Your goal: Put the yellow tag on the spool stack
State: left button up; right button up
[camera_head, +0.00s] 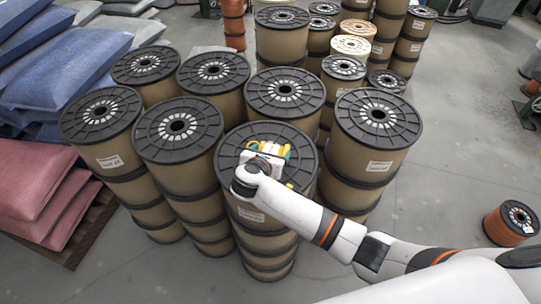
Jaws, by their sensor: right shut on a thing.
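The spool stack (235,155) in the front middle is a column of tan spools with a black flanged top. My right arm comes in from the right, and my right gripper (272,151) is over that top flange. It is shut on a small yellow tag (268,147), partly hidden by the gripper. I cannot tell whether the tag touches the flange. A green piece shows beside the yellow, and a small yellow spot (289,185) shows at the flange's near right. My left gripper is not in view.
Several more spool stacks (378,117) stand close around and behind this one. Blue sacks (60,65) and pink sacks (45,190) are piled on the left. An orange-brown spool (505,226) lies on the floor at the right. The floor between is clear.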

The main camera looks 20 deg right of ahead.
notch_tip(320, 180, down, 2)
jog(key=o, duration=0.9)
jog(key=b+v, duration=0.1)
jog(key=v, duration=1.1)
jog(key=shift+a, duration=0.1)
